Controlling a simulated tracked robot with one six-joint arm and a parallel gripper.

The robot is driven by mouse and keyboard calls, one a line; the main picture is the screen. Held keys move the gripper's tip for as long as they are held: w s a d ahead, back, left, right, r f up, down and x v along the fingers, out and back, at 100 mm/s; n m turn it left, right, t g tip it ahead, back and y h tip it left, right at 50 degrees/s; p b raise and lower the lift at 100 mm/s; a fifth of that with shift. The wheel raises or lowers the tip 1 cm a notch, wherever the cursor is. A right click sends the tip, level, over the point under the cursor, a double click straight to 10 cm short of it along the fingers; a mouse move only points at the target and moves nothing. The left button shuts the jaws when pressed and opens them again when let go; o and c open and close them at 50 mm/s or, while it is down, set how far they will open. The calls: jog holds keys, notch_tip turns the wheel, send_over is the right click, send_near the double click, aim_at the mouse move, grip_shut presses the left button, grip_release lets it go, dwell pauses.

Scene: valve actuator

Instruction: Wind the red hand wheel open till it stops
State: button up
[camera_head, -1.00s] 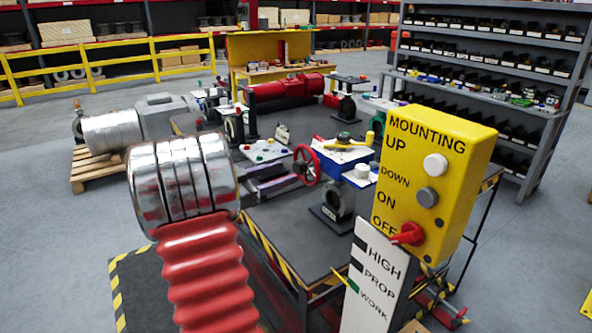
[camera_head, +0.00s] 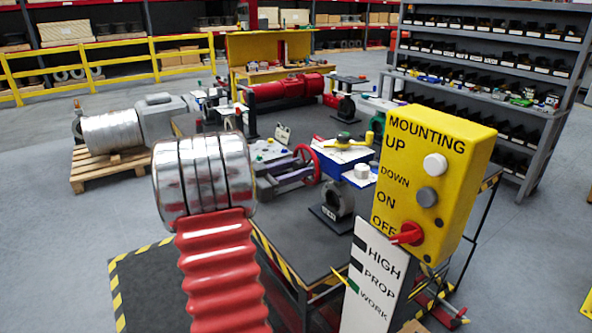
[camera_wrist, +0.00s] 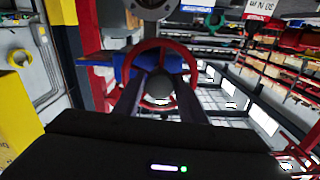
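The red hand wheel (camera_head: 314,157) stands upright at the side of the blue valve actuator (camera_head: 343,153) on the bench. Its left part is hidden behind my gripper (camera_head: 304,168) in the head view. In the wrist view the wheel's rim (camera_wrist: 192,66) faces me, and its lower part is covered by my gripper (camera_wrist: 160,82). The two dark fingers are apart, one on each side of the dark round hub (camera_wrist: 160,88). The tips are at or close to the wheel; I cannot tell whether they touch it.
The yellow control box (camera_head: 436,180) on its post stands at the front right. A grey valve body (camera_head: 336,201) stands on the dark bench below the actuator. A red motor (camera_head: 287,86) lies farther back. Shelving (camera_head: 490,60) stands at the back right.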

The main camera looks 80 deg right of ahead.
jog(key=c, duration=0.6)
jog(key=shift+a, duration=0.1)
jog(key=shift+c, duration=0.2)
